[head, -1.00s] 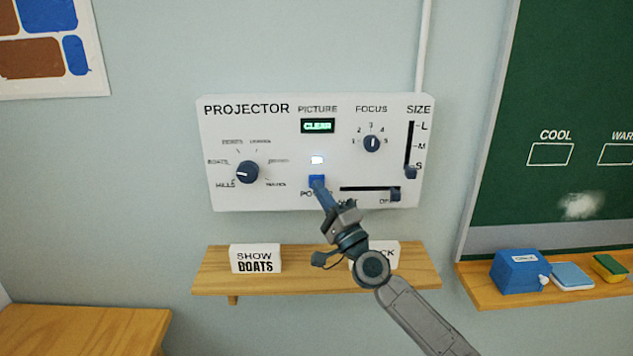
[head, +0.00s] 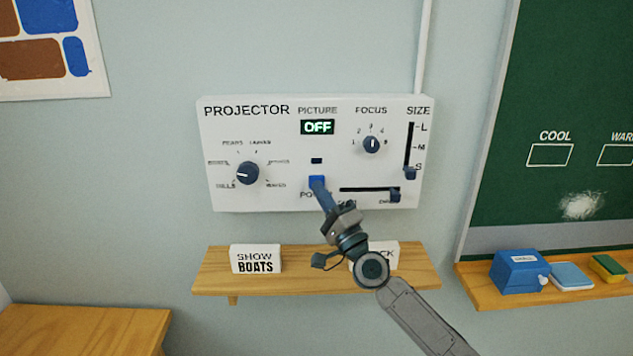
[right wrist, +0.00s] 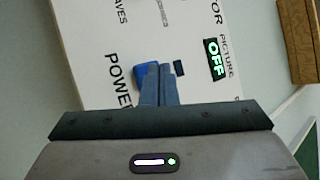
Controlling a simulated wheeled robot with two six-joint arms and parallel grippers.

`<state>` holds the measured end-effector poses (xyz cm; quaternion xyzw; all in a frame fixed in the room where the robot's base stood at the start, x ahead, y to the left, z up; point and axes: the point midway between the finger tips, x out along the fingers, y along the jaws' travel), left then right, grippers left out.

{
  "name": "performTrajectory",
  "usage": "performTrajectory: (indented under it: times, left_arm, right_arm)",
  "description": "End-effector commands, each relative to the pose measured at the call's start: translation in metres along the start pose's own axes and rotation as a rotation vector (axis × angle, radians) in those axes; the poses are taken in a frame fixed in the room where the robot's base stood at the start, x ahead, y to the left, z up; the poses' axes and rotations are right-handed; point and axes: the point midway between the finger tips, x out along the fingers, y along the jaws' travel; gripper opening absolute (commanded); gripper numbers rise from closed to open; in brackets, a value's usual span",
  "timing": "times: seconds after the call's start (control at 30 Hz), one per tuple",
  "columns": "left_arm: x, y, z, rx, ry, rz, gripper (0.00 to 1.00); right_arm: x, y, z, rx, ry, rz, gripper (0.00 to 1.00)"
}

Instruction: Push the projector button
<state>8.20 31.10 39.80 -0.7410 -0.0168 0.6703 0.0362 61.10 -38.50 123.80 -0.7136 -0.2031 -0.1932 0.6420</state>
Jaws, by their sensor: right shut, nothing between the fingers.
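The white projector panel (head: 285,195) is on the wall in the middle of the head view. Its blue power button (head: 316,181) is below a small dark lamp (head: 316,161). The picture display (head: 318,127) reads OFF. My right gripper (head: 318,185) is shut, with its fingertips at the button's lower part. In the right wrist view, the shut fingers (right wrist: 158,72) overlap the blue button (right wrist: 147,74), and the display (right wrist: 214,59) also reads OFF. I cannot tell whether the fingertips touch the button. My left gripper is out of view.
A picture knob (head: 247,172), a focus knob (head: 372,144) and sliders are on the same panel. A wooden shelf (head: 310,281) below holds a SHOW BOATS card (head: 255,258) and another card partly behind my arm. A green chalkboard (head: 575,100) is at right.

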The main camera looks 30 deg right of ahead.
Motion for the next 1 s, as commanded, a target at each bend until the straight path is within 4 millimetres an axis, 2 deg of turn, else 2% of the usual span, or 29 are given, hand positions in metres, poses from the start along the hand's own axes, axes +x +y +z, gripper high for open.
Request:
performTrajectory:
  times: [0.17, 0.63, 1.0]
  left_arm:
    - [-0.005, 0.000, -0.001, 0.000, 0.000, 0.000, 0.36]
    - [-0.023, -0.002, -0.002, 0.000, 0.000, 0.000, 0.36]
    - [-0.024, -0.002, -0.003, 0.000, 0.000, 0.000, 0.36]
  right_arm:
    - [-0.004, -0.005, 0.004, 0.001, -0.001, 0.001, 0.00]
    - [-0.037, -0.028, 0.027, 0.001, -0.001, 0.001, 0.00]
    - [-0.042, -0.030, 0.030, 0.000, 0.000, 0.000, 0.00]
